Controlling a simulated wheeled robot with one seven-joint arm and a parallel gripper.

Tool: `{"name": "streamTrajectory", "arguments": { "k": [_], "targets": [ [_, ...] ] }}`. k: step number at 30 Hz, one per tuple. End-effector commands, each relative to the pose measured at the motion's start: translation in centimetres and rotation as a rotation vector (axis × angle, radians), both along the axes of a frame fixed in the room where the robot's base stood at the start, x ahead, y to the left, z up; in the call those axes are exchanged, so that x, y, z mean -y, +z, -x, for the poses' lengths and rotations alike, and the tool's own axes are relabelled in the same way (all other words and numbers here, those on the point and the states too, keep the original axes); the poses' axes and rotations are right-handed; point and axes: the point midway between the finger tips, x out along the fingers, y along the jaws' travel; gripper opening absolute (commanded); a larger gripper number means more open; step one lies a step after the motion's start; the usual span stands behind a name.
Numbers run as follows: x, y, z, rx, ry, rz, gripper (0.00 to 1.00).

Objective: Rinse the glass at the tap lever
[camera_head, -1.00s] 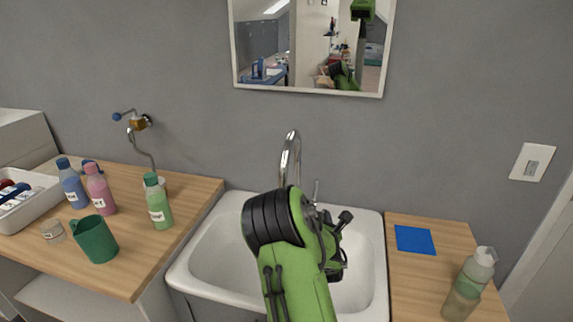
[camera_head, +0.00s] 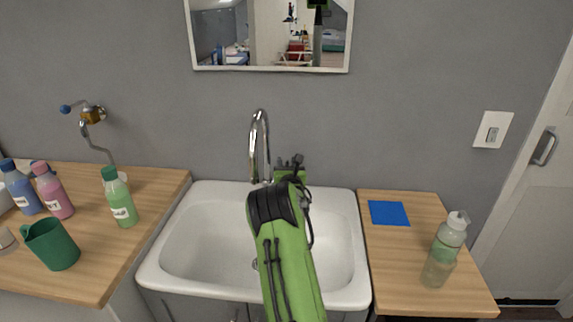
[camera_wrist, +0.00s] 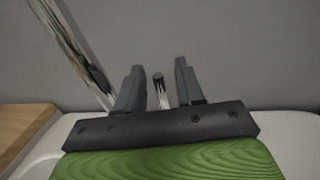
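My gripper (camera_head: 292,160) is over the back of the white sink (camera_head: 180,262), just right of the chrome tap spout (camera_head: 258,145). In the wrist view my gripper (camera_wrist: 159,66) is open, with its two dark fingers apart. The slim tap lever (camera_wrist: 160,92) shows between the fingers; I cannot tell whether either finger touches it. The spout (camera_wrist: 78,52) slants past on the left there. A small clear glass-like vessel (camera_head: 5,241) stands on the left counter, cut by the picture edge. My arm hides part of the basin.
The left wooden counter (camera_head: 95,280) holds a green mug (camera_head: 51,245) and blue, pink and green bottles (camera_head: 120,198). The right counter (camera_head: 400,265) has a blue square (camera_head: 389,213) and a clear bottle (camera_head: 445,250). A mirror (camera_head: 270,69) hangs above the sink.

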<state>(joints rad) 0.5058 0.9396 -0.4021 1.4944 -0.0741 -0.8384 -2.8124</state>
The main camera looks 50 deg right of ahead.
Motion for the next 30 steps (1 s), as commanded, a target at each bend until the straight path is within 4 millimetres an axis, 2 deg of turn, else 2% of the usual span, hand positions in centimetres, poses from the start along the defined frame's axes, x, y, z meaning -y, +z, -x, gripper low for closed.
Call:
{"name": "streamTrajectory", "arguments": {
  "k": [4,11,19,30],
  "targets": [
    [0.67,0.02,-0.75,0.001,-0.001,-0.001,0.37],
    [0.72,0.04,-0.82,0.001,-0.001,-0.001,0.37],
    [0.7,0.04,-0.81,0.001,0.0,-0.001,0.0],
    [0.62,-0.22,-0.79,0.004,0.0,0.007,0.0]
  ]
}}
